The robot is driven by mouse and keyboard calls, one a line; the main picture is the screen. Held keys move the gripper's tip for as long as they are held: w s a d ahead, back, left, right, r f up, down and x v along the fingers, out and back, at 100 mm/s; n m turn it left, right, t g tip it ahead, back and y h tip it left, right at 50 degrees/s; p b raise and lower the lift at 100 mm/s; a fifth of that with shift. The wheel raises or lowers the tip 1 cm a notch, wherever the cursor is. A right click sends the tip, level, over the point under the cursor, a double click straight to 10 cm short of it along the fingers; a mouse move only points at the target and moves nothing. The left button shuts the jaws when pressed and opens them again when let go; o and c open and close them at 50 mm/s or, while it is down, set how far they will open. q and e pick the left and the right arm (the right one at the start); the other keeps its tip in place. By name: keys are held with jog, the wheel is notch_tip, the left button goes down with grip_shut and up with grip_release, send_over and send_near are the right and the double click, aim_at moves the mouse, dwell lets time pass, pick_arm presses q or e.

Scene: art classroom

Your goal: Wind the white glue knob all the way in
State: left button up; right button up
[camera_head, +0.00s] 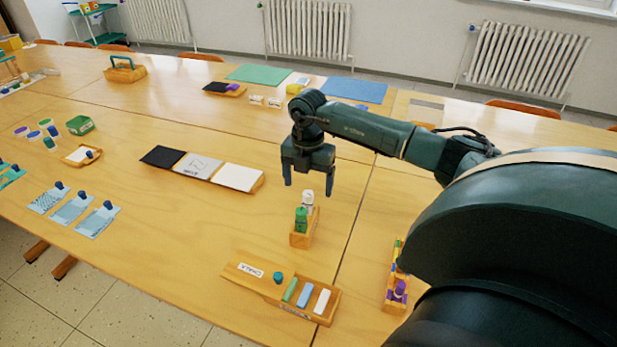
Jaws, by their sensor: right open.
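The white glue (307,200) stands upright in a small wooden holder (302,240) near the middle of the table, behind a green glue stick (301,220). Its knob is too small to tell apart, and its lower part is hidden by the green stick and the holder. My right gripper (309,190) points down over the white glue with its fingers open, one to each side in the picture. I cannot tell whether it touches the glue. My left gripper is not in view.
A wooden chalk box (245,268) with coloured sticks lies in front. Black, grey and white panels (238,177) lie to the left. Another wooden holder (395,305) stands at right, partly behind my arm. The wood between the panels and the glue holder is clear.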

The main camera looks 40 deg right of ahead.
aim_at(308, 196)
dwell(0.4)
jog(key=shift+r+m+p, duration=0.1)
jog(key=shift+m+p, duration=0.6)
jog(key=shift+m, duration=0.4)
jog(key=m+p, duration=0.1)
jog(key=m, duration=0.2)
jog(key=shift+p, duration=0.35)
jog(key=shift+m, duration=0.8)
jog(key=shift+f+b, duration=0.5)
jog(key=shift+f, duration=0.8)
jog(key=c, duration=1.5)
